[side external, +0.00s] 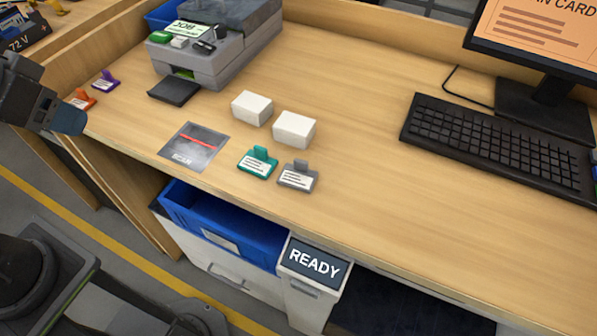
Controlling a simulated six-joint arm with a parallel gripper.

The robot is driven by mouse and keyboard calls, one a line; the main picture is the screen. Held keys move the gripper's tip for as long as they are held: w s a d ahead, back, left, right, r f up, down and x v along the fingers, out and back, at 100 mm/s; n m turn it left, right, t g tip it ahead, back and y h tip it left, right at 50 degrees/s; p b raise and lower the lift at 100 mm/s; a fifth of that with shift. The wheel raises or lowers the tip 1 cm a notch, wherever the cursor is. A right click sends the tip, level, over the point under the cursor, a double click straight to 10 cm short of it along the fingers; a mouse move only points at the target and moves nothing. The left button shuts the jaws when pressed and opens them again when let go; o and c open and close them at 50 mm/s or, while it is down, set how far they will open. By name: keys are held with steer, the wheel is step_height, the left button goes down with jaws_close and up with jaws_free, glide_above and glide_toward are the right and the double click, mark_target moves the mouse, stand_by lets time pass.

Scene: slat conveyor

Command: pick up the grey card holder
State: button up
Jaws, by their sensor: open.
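The grey card holder (298,177) lies on the wooden desk near its front edge. It has a white printed card on its face and a raised tab at its back. A teal card holder (258,163) of the same shape lies just to its left, with a small gap between them. My gripper (72,119) is at the far left of the picture, partly seen from the side, open and well away from the grey card holder. It is near an orange card holder (81,100) and overlaps the desk edge in the picture.
Two white boxes (294,129) stand behind the two holders. A scan pad (194,146) lies to their left. A purple holder (106,81) and a grey printer (215,55) are farther back. A keyboard (490,145) is at right. A blue bin (222,225) sits below the desk edge.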

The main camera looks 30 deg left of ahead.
steer(key=o, duration=0.3)
steer(key=shift+o, duration=0.2)
steer(key=w+d+r+m+g, duration=0.1)
steer(key=w+d+r+m, duration=0.2)
steer(key=w+d+m, duration=0.15)
steer(key=m+g, duration=0.5)
steer(key=m, duration=0.8)
glide_above(297, 176)
steer(key=shift+n, duration=0.25)
steer(key=f, duration=1.2)
steer(key=shift+s+a, duration=0.1)
steer(key=shift+s, duration=0.2)
steer(key=shift+w+f, duration=0.15)
steer(key=shift+f, duration=1.25)
steer(key=shift+w+f, duration=0.15)
steer(key=shift+f, duration=1.2)
